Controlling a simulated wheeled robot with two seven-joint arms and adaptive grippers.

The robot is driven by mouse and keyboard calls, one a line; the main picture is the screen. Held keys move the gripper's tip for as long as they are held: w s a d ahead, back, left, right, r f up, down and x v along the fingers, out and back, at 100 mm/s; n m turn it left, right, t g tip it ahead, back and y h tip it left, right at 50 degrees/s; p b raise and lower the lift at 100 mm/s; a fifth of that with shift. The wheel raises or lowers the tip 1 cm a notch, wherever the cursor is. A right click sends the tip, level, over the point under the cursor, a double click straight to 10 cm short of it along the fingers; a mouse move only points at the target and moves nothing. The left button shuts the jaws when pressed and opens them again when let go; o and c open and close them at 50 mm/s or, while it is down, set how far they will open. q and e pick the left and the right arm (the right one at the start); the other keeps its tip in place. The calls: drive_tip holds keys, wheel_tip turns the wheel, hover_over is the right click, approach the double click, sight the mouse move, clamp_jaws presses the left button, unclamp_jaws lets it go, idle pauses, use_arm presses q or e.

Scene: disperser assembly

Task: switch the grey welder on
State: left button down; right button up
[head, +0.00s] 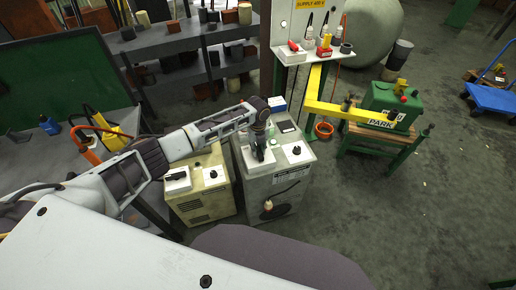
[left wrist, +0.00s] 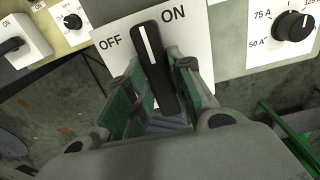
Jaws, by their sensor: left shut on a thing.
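The grey welder (head: 283,185) stands on the floor at the middle of the head view, with a switch plate and a dial on its top. In the left wrist view, the white plate (left wrist: 112,58) reads OFF on the left and ON on the right. Its black switch lever (left wrist: 151,55), with a white line, points between the two words. My left gripper (left wrist: 158,98) is shut around the lever, its green-padded fingers on either side. In the head view, my left gripper (head: 260,150) is over the welder's top and hides most of the switch. My right gripper is not in view.
A cream welder (head: 207,190) with its own switch and dial stands close on the left. The grey welder's current dial (left wrist: 293,25) is right of the switch. A white panel with a small tool shelf (head: 318,52) stands behind. A green machine (head: 390,105) is at right.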

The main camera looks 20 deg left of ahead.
sight(258, 149)
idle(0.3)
use_arm(q)
drive_tip(key=c, duration=1.2)
unclamp_jaws()
drive_tip(key=shift+c, duration=0.2)
drive_tip(key=shift+r, duration=0.1)
wheel_tip(258, 149, up, 12)
